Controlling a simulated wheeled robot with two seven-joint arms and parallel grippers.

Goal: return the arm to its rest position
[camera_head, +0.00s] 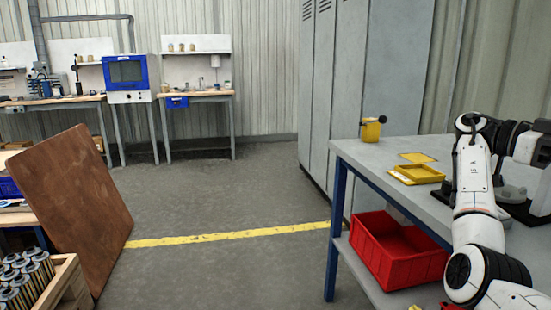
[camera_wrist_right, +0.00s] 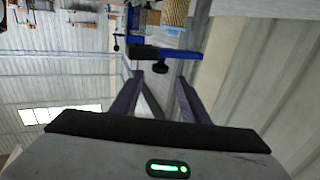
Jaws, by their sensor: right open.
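My right arm shows in the head view as white links with black joints, raised and bent over the right end of the grey table (camera_head: 375,160). Its gripper cannot be made out in that view. In the right wrist view the two dark fingers of my right gripper (camera_wrist_right: 160,88) stand apart, with nothing held between them. Beyond them is a blue-edged structure with black knobs, seen sideways. My left arm and left gripper are not in view.
Filter cartridges stand in a wooden crate (camera_head: 68,277) near a leaning brown board (camera_head: 78,210). The middle floor is clear.

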